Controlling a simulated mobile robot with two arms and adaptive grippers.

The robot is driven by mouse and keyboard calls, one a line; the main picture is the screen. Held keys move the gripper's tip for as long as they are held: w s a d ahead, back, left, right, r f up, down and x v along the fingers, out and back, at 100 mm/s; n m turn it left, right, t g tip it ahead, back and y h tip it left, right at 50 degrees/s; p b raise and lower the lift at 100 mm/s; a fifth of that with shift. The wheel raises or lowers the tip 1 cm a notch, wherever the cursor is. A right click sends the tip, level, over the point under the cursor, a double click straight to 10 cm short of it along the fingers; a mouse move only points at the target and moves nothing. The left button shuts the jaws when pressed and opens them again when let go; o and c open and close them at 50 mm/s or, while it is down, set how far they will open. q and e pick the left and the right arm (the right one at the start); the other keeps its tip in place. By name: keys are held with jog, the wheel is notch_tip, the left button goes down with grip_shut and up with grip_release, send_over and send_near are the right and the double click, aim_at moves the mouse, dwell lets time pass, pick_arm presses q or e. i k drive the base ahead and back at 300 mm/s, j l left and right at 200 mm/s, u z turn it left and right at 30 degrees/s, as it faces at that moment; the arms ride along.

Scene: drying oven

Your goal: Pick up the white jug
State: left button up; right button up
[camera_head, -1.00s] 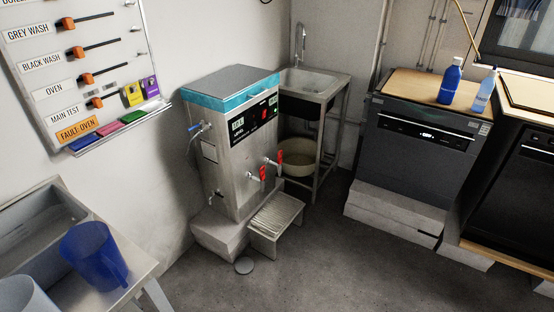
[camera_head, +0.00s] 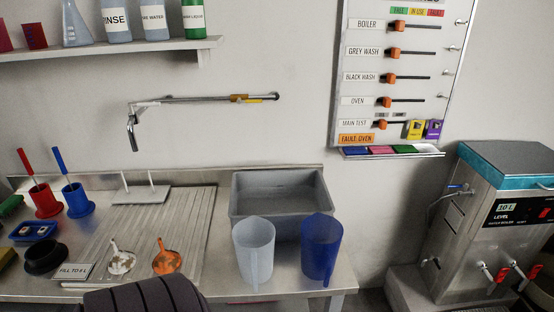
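The white jug (camera_head: 253,252) is translucent and stands upright near the front right of the metal bench, in front of the grey basin (camera_head: 240,211). A blue jug (camera_head: 320,250) of similar shape stands just to its right, with a narrow gap between them. Neither of my grippers shows in the head view.
The metal bench (camera_head: 340,283) ends just right of the blue jug. Left of the white jug are an orange funnel (camera_head: 167,257), a whitish funnel (camera_head: 121,258) and a ribbed draining area (camera_head: 195,205). A swing-arm tap (camera_head: 200,99) is on the wall above. A steel boiler (camera_head: 462,235) stands right.

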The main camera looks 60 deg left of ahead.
aim_at(254, 237)
jog(key=u, duration=1.9)
